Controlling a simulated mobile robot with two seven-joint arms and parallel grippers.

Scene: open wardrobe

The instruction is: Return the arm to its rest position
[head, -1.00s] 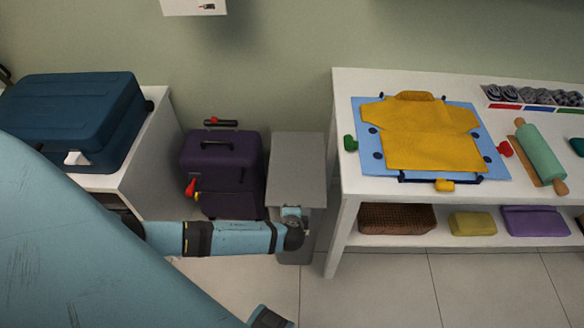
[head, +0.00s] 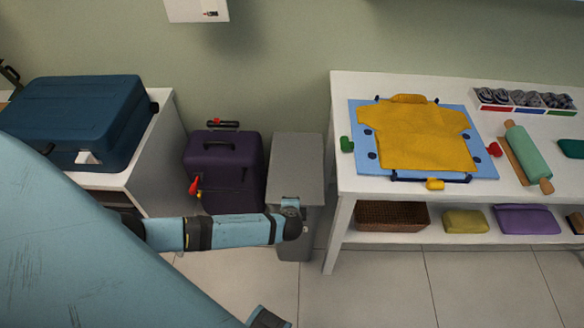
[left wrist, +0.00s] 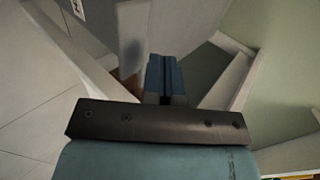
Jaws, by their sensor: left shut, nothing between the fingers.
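My left arm (head: 238,231) reaches in from the left in the head view, about level. Its far end is in front of the grey bin (head: 297,164), and the left gripper cannot be made out there. In the left wrist view my left gripper (left wrist: 166,72) shows blue fingers together, with nothing between them. A grey surface and white edges lie beyond the fingers. My right gripper is in neither view.
A white table (head: 345,150) at right holds a yellow shirt (head: 415,133) on a blue board and a green rolling pin (head: 528,153). A blue suitcase (head: 80,112) lies on a white cabinet at left. A purple suitcase (head: 222,170) stands between. Floor in front is clear.

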